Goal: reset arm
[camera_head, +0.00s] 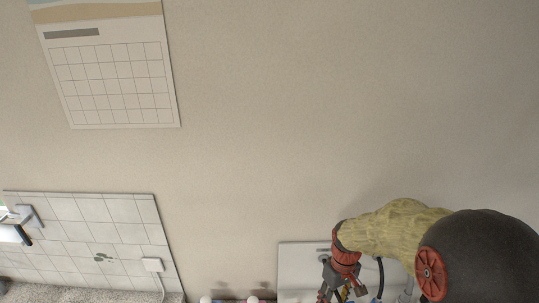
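My gripper (338,292) shows at the bottom of the head view, right of centre. It points down, and its fingertips run to the lower picture edge. My arm reaches in from the lower right, with a yellowish covered link and a dark rounded joint with a red cap. The gripper is in front of a pale panel (296,262). I see nothing clearly held, but the fingertips are partly cut off.
A calendar (115,85) hangs on the beige wall (300,120) at upper left. A tiled panel (80,225) with a white outlet (153,265) and cord is at lower left, above a speckled counter (95,297). The wall area above my arm is clear.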

